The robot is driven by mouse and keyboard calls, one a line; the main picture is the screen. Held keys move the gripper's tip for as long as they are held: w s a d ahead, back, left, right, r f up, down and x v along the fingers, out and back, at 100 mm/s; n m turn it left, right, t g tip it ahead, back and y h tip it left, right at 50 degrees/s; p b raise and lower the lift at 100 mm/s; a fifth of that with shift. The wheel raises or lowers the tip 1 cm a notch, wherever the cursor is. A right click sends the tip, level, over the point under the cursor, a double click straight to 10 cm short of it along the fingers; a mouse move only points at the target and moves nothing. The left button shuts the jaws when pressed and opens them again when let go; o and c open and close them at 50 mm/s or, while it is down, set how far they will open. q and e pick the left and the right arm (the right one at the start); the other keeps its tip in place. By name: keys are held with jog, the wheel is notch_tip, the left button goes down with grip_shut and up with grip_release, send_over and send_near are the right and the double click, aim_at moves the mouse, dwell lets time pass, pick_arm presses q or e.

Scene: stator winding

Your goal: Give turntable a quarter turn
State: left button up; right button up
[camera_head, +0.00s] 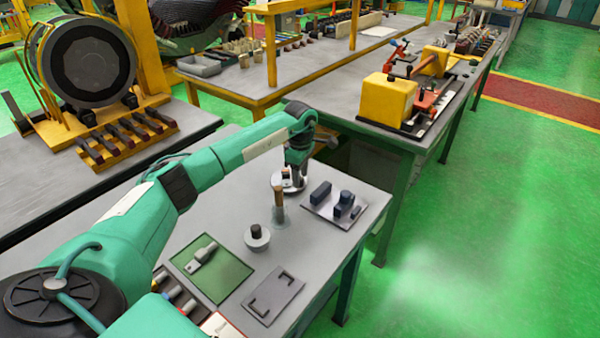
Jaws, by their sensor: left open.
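A round pale disc (283,187), which looks like the turntable, lies on the grey workbench near its back edge. My left gripper (294,178) points down right over the disc, with its fingertips at small items on it. The fingers are open, but whether they touch anything is too small to tell. The gripper and wrist hide part of the disc. A smaller round base with a dark knob (257,238) stands nearer on the bench, apart from the gripper. My right gripper is out of view.
A brown upright handle (279,198) stands close in front of the disc. A grey plate with dark blocks (322,212) lies to its right. A green mat (228,281) with a pale tool and a grey plate with black hooks (281,303) lie nearer.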

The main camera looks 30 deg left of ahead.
pick_arm(q)
grip_shut()
jog(key=shift+w+n, duration=0.15)
jog(key=shift+n, duration=0.25)
